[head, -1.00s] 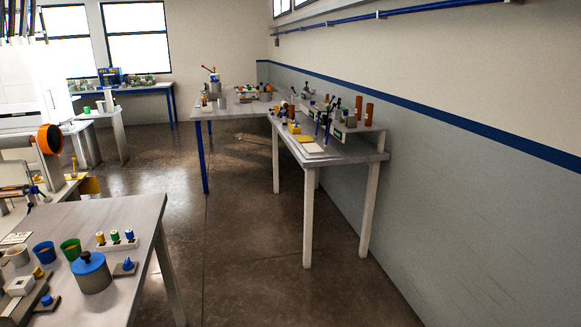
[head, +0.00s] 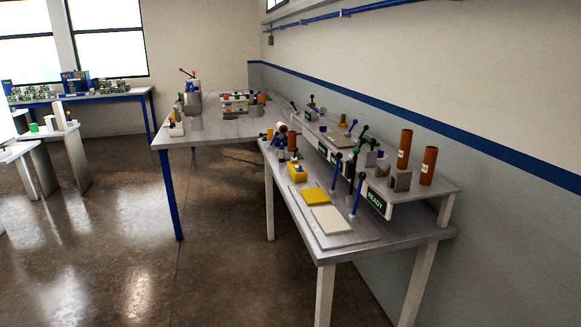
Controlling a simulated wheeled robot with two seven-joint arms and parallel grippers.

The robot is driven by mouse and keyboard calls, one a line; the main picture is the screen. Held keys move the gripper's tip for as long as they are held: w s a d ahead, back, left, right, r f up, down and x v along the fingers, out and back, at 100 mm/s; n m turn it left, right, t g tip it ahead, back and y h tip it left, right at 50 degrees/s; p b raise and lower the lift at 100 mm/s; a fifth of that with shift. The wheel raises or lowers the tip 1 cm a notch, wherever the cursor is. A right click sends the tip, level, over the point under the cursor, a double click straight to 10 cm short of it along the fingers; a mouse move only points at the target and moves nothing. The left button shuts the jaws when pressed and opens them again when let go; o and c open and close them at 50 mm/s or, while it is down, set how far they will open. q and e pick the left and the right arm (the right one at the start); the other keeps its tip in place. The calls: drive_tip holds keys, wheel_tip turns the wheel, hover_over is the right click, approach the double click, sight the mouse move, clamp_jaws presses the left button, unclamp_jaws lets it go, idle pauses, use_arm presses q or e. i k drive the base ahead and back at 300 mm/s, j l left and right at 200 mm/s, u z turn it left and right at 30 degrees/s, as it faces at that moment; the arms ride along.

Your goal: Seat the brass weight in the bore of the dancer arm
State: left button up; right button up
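Neither of my grippers is in the head view. I cannot make out the brass weight or the dancer arm with its bore for certain; the small parts on the benches are too far off to tell. The nearest bench (head: 375,243) stands along the right wall and carries a raised shelf (head: 432,188) with a green-lit READY panel (head: 376,201). Levers with dark knobs, one of them a blue lever (head: 356,195), rise at its front.
Two orange-brown cylinders (head: 404,150) stand on the shelf. A yellow pad (head: 315,197) and a pale pad (head: 332,220) lie on the bench. A grey table (head: 215,131) with a lever device stands behind. The floor (head: 120,240) at left and centre is clear.

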sight(322, 111)
drive_tip(key=i+z, duration=0.2)
drive_tip(key=i, duration=0.35)
drive_tip(key=i+j+z, duration=0.2)
drive_tip(key=i, duration=0.35)
drive_tip(key=i+j+z, duration=0.2)
drive_tip(key=i, duration=0.3)
drive_tip(key=i+j, duration=0.05)
